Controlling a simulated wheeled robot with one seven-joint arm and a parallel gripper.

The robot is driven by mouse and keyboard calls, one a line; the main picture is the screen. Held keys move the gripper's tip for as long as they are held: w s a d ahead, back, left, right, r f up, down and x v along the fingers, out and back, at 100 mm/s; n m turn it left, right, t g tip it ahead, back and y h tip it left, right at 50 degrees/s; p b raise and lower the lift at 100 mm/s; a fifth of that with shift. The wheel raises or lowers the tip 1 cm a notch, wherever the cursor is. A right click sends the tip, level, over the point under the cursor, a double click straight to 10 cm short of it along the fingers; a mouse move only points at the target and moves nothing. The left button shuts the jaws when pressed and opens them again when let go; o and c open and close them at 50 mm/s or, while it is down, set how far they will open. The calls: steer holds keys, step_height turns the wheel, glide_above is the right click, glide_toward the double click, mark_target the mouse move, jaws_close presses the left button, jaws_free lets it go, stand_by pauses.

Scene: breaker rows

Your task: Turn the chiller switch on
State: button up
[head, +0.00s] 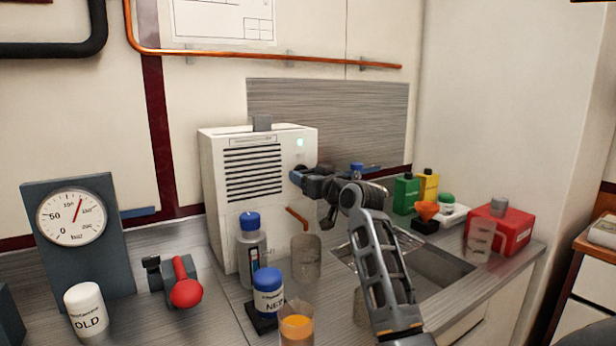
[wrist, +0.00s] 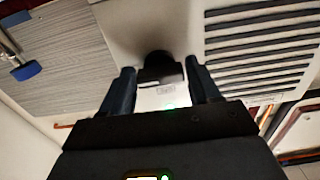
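In the head view my gripper (head: 304,177) is at the chiller's front, right of the vents, and hides the switch. In the wrist view a dark switch knob (wrist: 160,68) on the white front stands between the two fingertips of my gripper (wrist: 160,76). The fingers are apart, one on each side of the knob, with thin gaps. I cannot tell whether either touches it. The knob's setting is not readable.
Close to the chiller stand a blue-capped bottle (head: 251,250), a beaker (head: 306,262) and a blue-lidded jar (head: 267,290). A sink (head: 440,275) lies under my arm.

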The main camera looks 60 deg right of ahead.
steer(key=o, duration=0.3)
steer(key=b+v, duration=0.1)
steer(key=v, duration=0.6)
steer(key=shift+s+a, duration=0.25)
steer(key=shift+s, duration=0.05)
stand_by(0.4)
